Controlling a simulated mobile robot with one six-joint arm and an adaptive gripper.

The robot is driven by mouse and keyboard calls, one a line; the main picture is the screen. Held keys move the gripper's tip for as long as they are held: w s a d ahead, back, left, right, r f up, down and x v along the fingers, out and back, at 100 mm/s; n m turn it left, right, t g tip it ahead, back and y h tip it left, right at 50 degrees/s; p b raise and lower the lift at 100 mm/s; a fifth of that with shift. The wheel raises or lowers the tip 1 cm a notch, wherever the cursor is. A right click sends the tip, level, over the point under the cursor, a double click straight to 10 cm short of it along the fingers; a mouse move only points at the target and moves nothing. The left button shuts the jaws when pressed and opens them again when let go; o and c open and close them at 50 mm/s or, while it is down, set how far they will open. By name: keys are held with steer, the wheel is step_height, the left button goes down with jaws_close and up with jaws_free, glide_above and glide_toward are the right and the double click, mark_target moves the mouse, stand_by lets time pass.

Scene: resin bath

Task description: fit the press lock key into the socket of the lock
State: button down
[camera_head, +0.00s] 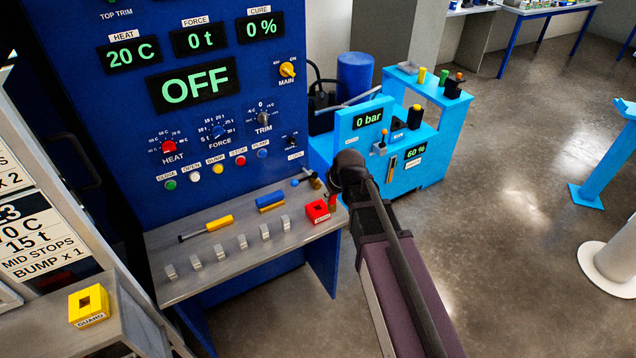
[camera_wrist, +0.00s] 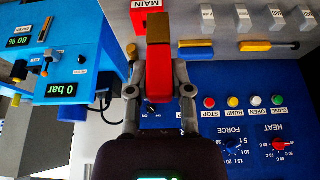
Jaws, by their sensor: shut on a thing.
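A red key with a brownish tip shows in the wrist view (camera_wrist: 160,75), gripped between the two fingers of my gripper (camera_wrist: 159,92). A small part of it shows in the head view (camera_head: 332,201), below the dark end of my arm, which hides most of the gripper. The red lock block (camera_head: 317,211), labelled MAIN in the wrist view (camera_wrist: 147,20), sits at the right end of the grey shelf. The key's tip points towards this block and overlaps it in the wrist view. I cannot tell whether they touch. The socket is not clearly visible.
The grey shelf (camera_head: 188,287) holds several metal blocks, a yellow-handled tool (camera_head: 218,223) and a blue-and-yellow piece (camera_head: 270,201). The blue press panel (camera_head: 100,110) rises behind. A light-blue unit (camera_head: 425,160) stands close on the right. A yellow GUARD block (camera_head: 90,305) sits at lower left.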

steer(key=w+a+f+b, duration=0.2)
steer(key=w+f, duration=0.1)
steer(key=w, duration=0.3)
steer(key=w+a+f+b, duration=0.3)
steer(key=w, duration=0.3)
steer(key=shift+w, duration=0.25)
steer(key=shift+f+b, duration=2.9)
steer(key=shift+b, duration=0.25)
steer(key=shift+f+b, duration=1.65)
steer(key=shift+c, duration=2.2)
jaws_free()
steer(key=shift+r, duration=0.2)
